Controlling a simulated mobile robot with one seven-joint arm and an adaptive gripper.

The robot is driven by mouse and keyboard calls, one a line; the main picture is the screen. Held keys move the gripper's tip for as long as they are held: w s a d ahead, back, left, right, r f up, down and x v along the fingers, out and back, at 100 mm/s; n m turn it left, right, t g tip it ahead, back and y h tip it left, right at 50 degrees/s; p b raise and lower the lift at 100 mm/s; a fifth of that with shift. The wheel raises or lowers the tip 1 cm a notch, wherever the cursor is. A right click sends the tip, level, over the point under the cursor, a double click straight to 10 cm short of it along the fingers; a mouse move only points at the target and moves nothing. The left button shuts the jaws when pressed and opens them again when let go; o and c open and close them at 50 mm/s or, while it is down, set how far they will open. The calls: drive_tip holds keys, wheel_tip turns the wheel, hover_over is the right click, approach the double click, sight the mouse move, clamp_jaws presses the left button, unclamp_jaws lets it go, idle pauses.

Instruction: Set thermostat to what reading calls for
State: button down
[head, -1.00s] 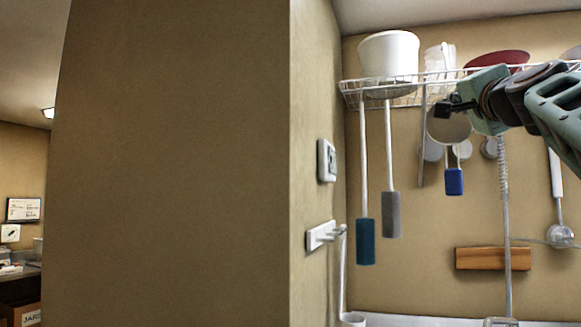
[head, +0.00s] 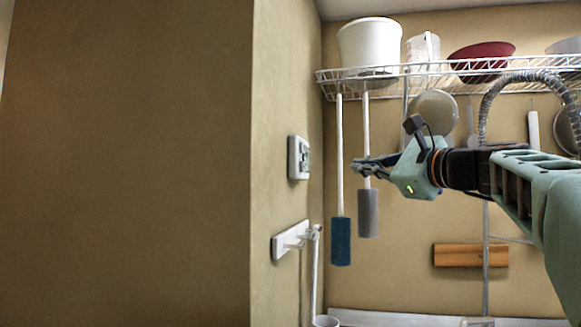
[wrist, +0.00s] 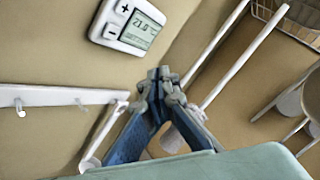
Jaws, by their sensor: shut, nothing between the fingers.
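The thermostat (head: 298,158) is a small white box on the side wall, left of my gripper in the head view. In the wrist view the thermostat (wrist: 128,27) is at the top, tilted, with plus and minus buttons on its left and a screen that appears to read 21.0 degrees. Smaller text on the screen is too fine to read. My gripper (head: 360,164) points left toward that wall and is shut and empty, apart from the thermostat. Its closed fingertips (wrist: 160,77) show below the thermostat in the wrist view.
A white hook rail (head: 290,240) is on the wall below the thermostat. Two long-handled brushes, teal (head: 340,240) and grey (head: 368,213), hang from a wire shelf (head: 395,76) close to my gripper. A white bucket (head: 370,45) stands on the shelf. A wooden block (head: 470,255) is on the back wall.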

drive_tip(key=w+a, duration=0.2)
drive_tip(key=a, duration=0.6)
drive_tip(key=shift+w+a, duration=0.15)
drive_tip(key=shift+w, duration=0.25)
drive_tip(key=shift+a, duration=0.1)
idle(1.1)
drive_tip(key=shift+w+a, duration=0.1)
drive_tip(key=shift+a, duration=0.25)
drive_tip(key=shift+w+a, duration=0.1)
drive_tip(key=shift+a, duration=0.3)
idle(0.6)
drive_tip(key=shift+d, duration=0.15)
drive_tip(key=shift+s+d, duration=0.25)
drive_tip(key=shift+d, duration=0.4)
drive_tip(key=shift+s+d+b, duration=0.1)
drive_tip(key=shift+s+d, duration=0.15)
drive_tip(key=shift+d, duration=0.55)
drive_tip(key=shift+s+d+b, duration=0.1)
drive_tip(key=shift+s+d, duration=0.15)
drive_tip(key=shift+d, duration=0.55)
drive_tip(key=shift+s+d+b, duration=0.1)
drive_tip(key=shift+s+d, duration=0.15)
drive_tip(key=shift+d, duration=0.55)
